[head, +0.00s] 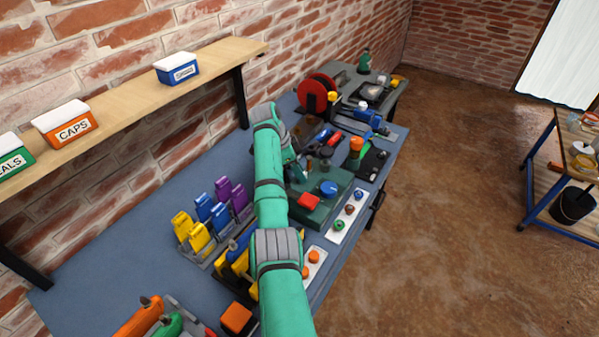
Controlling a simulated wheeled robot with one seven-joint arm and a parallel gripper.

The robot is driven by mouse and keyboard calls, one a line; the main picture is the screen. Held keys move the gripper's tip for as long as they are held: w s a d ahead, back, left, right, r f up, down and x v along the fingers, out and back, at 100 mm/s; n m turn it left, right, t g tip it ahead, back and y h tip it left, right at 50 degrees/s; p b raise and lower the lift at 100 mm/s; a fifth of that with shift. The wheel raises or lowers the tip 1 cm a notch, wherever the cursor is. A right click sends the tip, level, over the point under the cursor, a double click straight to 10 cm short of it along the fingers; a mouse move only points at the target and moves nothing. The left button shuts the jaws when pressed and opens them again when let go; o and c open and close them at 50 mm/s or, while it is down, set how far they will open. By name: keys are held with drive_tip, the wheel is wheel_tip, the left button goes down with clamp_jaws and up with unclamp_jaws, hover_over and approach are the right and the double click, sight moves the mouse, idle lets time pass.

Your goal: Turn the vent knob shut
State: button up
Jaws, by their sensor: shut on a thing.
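A dark green box (309,213) stands on the blue-grey bench, with a red part (308,201) and a round blue knob (328,188) on top. I cannot tell which part is the vent knob. My green arm crosses in front of the box and hides its left side. My gripper (298,170) shows only in part, low over the back left of the box, just right of my arm. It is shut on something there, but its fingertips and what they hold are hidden.
A white strip with several small knobs (350,209) lies right of the box. Yellow, blue and purple clamps (212,213) stand left of my arm. An orange-topped item (356,146) and a red reel (316,93) stand farther back. A shelf (130,93) with labelled bins runs along the brick wall.

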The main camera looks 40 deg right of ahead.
drive_tip(key=shift+d, duration=0.1)
drive_tip(key=o, duration=1.1)
drive_tip(key=shift+c, duration=0.2)
drive_tip(key=shift+r, duration=0.15)
drive_tip(key=v, duration=1)
drive_tip(key=shift+a+r, duration=0.25)
drive_tip(key=shift+d, duration=0.1)
